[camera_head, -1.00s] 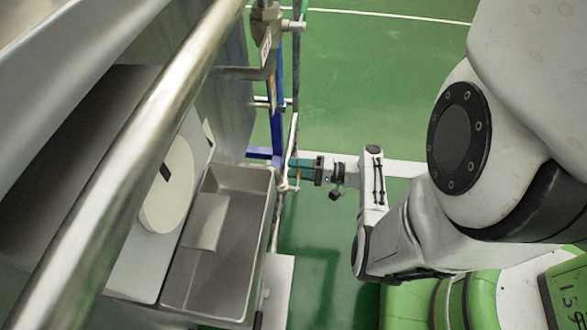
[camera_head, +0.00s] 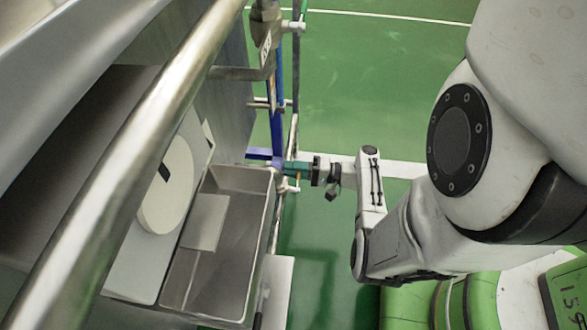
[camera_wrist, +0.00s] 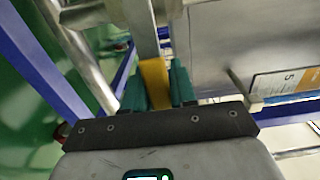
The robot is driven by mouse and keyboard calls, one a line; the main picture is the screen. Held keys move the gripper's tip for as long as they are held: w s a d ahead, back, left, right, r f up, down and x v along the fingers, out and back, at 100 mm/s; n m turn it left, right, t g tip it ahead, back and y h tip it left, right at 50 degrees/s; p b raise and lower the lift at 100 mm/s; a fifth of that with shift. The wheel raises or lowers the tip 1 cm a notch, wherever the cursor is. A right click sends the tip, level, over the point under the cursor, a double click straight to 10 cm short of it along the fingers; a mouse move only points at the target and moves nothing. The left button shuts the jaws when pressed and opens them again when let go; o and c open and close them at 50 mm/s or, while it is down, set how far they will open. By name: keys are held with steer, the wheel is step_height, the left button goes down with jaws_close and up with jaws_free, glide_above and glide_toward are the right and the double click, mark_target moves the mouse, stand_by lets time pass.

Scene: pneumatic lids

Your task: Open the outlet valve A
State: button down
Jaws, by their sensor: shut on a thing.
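My gripper (camera_head: 288,168) has teal fingers and reaches left to the pipework beside the metal bin. In the wrist view my gripper (camera_wrist: 156,88) is shut on a yellow lever (camera_wrist: 155,82), which stands between the two teal fingers. A grey metal bar runs on from the yellow part toward the top of that view. The valve body is not clearly seen, and no letter A can be read. In the head view the fingers and pipes mostly hide the lever.
A steel bin (camera_head: 210,285) stands left of my gripper, with a round white lid (camera_head: 167,190) beyond it. A thick rail (camera_head: 135,145) crosses the left side. Blue frame bars (camera_wrist: 42,58) and a labelled plate (camera_wrist: 285,82) flank the lever. Green floor (camera_head: 380,70) is open at the upper right.

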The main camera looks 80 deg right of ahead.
steer(key=shift+r, duration=0.1)
stand_by(0.4)
steer(key=a+r+n+b, duration=0.5)
steer(key=a+r+n, duration=0.1)
steer(key=n, duration=1.2)
steer(key=shift+s+a+r, duration=0.3)
steer(key=shift+a, duration=0.2)
steer(key=c, duration=1)
jaws_free()
steer(key=shift+s+r, duration=0.1)
